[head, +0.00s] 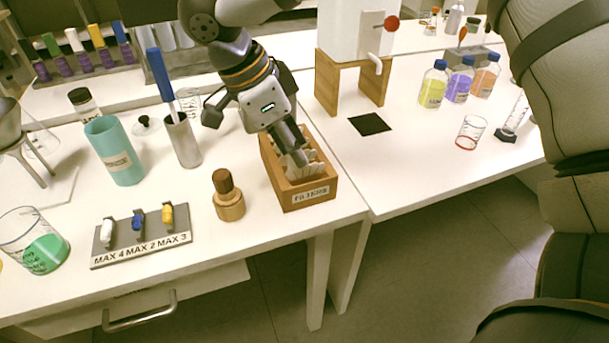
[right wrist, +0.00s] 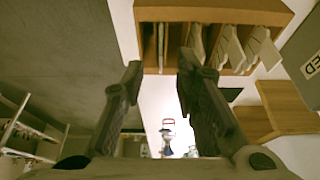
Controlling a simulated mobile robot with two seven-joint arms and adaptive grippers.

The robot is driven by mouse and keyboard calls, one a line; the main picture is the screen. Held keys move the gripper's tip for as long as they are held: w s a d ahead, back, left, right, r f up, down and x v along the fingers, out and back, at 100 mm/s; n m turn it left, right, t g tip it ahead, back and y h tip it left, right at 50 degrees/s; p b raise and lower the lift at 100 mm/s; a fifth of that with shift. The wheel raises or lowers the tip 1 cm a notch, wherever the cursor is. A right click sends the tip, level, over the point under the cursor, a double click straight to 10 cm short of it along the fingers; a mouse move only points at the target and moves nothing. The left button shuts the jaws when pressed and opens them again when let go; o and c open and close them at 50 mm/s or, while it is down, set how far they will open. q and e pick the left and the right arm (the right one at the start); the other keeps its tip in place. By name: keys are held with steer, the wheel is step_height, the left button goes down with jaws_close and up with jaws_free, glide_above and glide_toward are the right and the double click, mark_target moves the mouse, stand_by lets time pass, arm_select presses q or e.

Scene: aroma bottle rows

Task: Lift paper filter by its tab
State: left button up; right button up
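The white paper filters (head: 314,167) stand in a wooden box (head: 297,202) with a label on its front. My right gripper (head: 300,155) reaches down over the box, close to the filters; its far finger is partly hidden in the head view. In the right wrist view several filters (right wrist: 229,47) stand in a row under the wooden box's edge (right wrist: 215,12). There my right gripper (right wrist: 159,65) has its two fingers spread apart. No filter is clearly clamped between them. Which tab lies nearest the fingertips I cannot tell. My left gripper is not in view.
A wooden bottle with a dark stopper (head: 228,198) stands just left of the box. A grey metal cup with a blue-handled tool (head: 182,140) and a teal cylinder (head: 115,152) stand farther left. A black mat (head: 369,124) lies behind right. The table's front edge is close.

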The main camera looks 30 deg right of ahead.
steer(key=x, duration=0.2)
steer(key=shift+d+f, duration=0.1)
steer(key=shift+f, duration=0.35)
jaws_close()
steer(key=shift+r, duration=0.1)
steer(key=shift+r, duration=0.4)
step_height(320, 180, up, 3)
steer(key=shift+s+r, duration=0.1)
steer(key=shift+s, duration=0.05)
steer(key=s+a+r+p, duration=0.1)
steer(key=s+a+r, duration=0.5)
steer(key=s+r, duration=0.45)
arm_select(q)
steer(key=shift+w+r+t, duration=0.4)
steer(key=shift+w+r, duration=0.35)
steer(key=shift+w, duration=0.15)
arm_select(e)
step_height(320, 180, up, 8)
steer(key=s, duration=0.2)
steer(key=shift+r, duration=0.2)
